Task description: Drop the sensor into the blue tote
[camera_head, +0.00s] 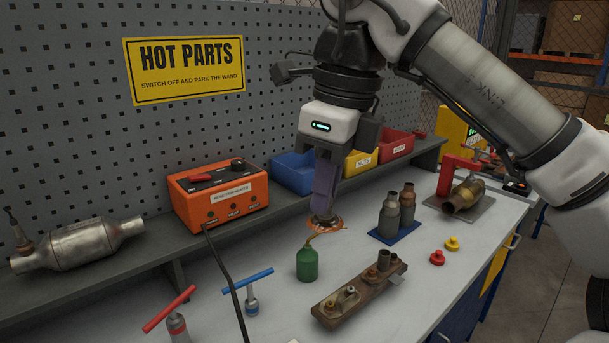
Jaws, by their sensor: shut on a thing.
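My gripper (326,185) points down over the bench, shut on a purple-grey wand (325,192). An orange-copper coil (326,227) shows at the wand's lower end, above and just right of a green bottle (307,264). The jaws partly merge with the wand in this view. The blue tote (292,173) stands on the rear shelf, behind and left of my gripper, which hides part of its right side. A sensor-like plug (20,238) with a dark top stands upright at the left end of a metal converter (80,245); I cannot tell whether it is the sensor.
An orange heater box (220,193) with a black cable stands left of the totes; yellow (360,162) and red (396,144) totes stand to the right. Red (172,310) and blue (249,280) T-handle tools, a rusty fitting block (345,306) and grey cylinders (390,216) crowd the bench.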

